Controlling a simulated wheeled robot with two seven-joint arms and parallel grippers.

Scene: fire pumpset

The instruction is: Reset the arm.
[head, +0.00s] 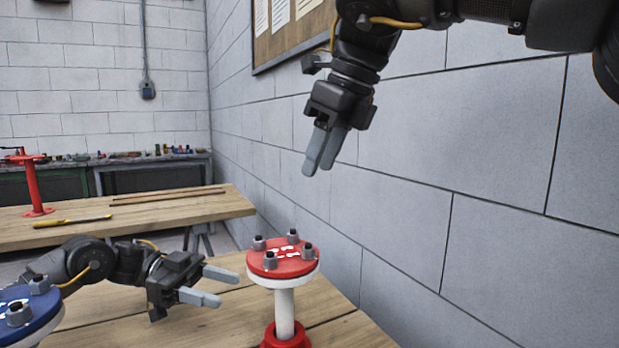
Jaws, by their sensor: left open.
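My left gripper (228,286) is low over the near wooden table, left of the red-topped flange post (283,262). Its two grey fingers point right, spread apart with nothing between them. The fingertips stop short of the post. My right gripper (318,172) hangs high in front of the grey wall, above the post, with its fingers pointing down. Its fingers look close together from this angle, so whether it is open or shut is unclear. No object shows at its fingertips.
The near table (342,325) holds the red-topped post and a blue flange (25,310) with bolts at the left edge. The block wall (470,200) runs close along the right. A farther bench (150,220) carries a red stand (33,185) and a yellow-handled tool (72,221).

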